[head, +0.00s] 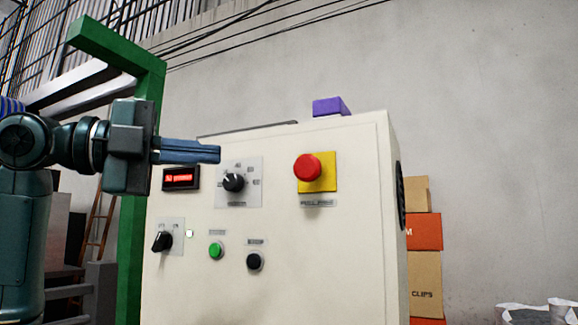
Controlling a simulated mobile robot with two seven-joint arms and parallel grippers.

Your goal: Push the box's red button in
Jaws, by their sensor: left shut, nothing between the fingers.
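The box (345,257) is a cream control cabinet in the middle of the head view. Its red button (307,167) is a round mushroom knob on a yellow square plate (330,183), at the upper right of the front face. My left gripper (218,154) comes in from the left, with its fingers shut, empty and pointing right. Its tips show left of the red button, just above the selector dial, clearly apart from the button. Whether the fingers touch the panel cannot be told. My right gripper is not in view.
The panel also carries a red display (181,178), a black dial (234,183), a black switch (162,241), a green button (216,250) and a black button (255,261). A purple block (331,106) sits on top. A green post (131,245) stands left; stacked cartons (424,285) stand right.

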